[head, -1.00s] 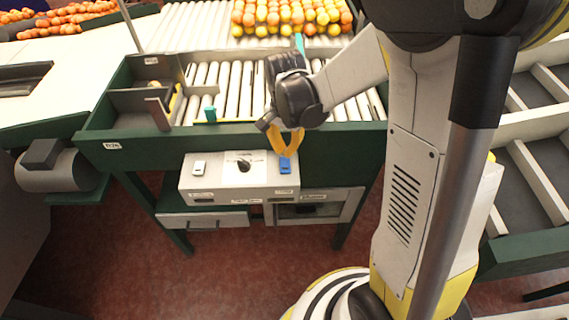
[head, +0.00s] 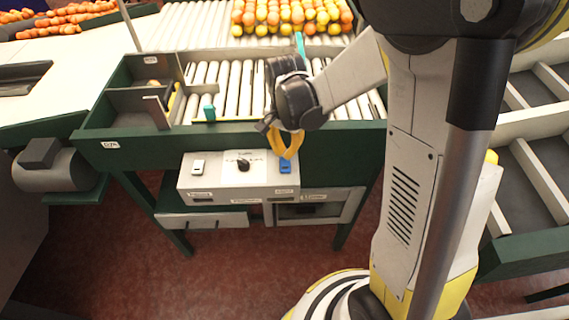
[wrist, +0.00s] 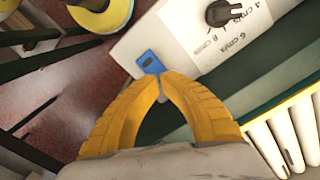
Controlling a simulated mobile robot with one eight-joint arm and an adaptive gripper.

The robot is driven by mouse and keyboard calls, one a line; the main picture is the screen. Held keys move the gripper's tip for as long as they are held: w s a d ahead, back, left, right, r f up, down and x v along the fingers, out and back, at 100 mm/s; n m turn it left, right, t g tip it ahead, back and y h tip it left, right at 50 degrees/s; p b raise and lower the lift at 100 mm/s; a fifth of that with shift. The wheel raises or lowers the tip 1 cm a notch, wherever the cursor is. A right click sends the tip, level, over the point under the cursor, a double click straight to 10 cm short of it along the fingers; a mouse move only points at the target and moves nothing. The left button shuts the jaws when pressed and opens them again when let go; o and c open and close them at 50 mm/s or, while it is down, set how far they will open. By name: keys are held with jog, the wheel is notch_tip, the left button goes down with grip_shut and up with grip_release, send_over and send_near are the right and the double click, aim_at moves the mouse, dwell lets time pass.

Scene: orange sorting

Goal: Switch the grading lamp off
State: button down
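The control box (head: 215,188) is a pale panel on the front of the green sorting table. It carries a white rocker switch (head: 198,167) at left, a black knob (head: 243,165) in the middle and a blue rocker switch (head: 286,167) at right. My gripper (head: 288,157) has yellow fingers whose tips meet right at the blue switch. In the wrist view the blue switch (wrist: 150,61) lies just beyond the closed fingertips (wrist: 164,78); I cannot tell if they touch it. The gripper holds nothing. The switch labels are too small to read in the head view.
The green table edge (head: 335,142) runs just behind the box, with rollers (head: 232,88) beyond it. A small teal item (head: 209,112) stands at the rollers' left. A drawer (head: 205,220) sits below the box. Oranges and lemons (head: 290,15) lie at the back.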

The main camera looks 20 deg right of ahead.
aim_at(286, 161)
jog(key=shift+f+b, duration=1.05)
jog(key=shift+f, duration=0.15)
dwell(0.4)
jog(key=shift+r+p, duration=2.5)
jog(key=shift+r, duration=1.1)
jog(key=shift+s+r+n+t+b, duration=0.1)
jog(key=shift+s+n+t+b, duration=0.25)
jog(key=shift+b, duration=0.7)
jog(key=s+f+n+t+b, duration=0.1)
jog(key=s+n+t+b, duration=0.5)
jog(key=s+n+b, duration=0.3)
jog(key=shift+s+f+b, duration=0.35)
jog(key=shift+s+b, duration=1.15)
jog(key=shift+b, duration=0.75)
